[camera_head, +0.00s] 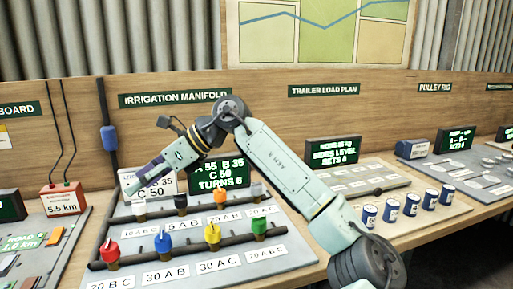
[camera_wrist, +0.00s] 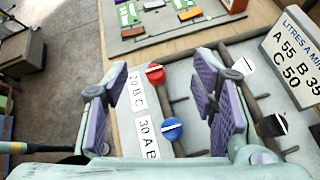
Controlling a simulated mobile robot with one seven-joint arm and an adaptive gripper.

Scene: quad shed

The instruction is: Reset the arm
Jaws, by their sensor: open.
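My arm reaches from the lower right over the irrigation manifold board (camera_head: 205,262) in the head view. My gripper (camera_head: 134,188) is at the arm's left end, above the board's back left part, with its purple-padded fingers apart and nothing between them. In the wrist view my gripper (camera_wrist: 160,72) is open, with the red valve (camera_wrist: 155,74) and blue valve (camera_wrist: 171,128) showing below and between the fingers. In the head view the red valve (camera_head: 112,254), blue valve (camera_head: 164,244), yellow valve (camera_head: 212,235) and green valve (camera_head: 259,229) stand in the front row.
A display reading "TURNS 6" (camera_head: 219,174) and a white sign (camera_head: 154,188) stand behind the pipes, close to my gripper. A red box (camera_head: 62,198) stands to the left. Several blue cans (camera_head: 391,210) stand to the right. The wooden back wall (camera_head: 275,128) rises behind.

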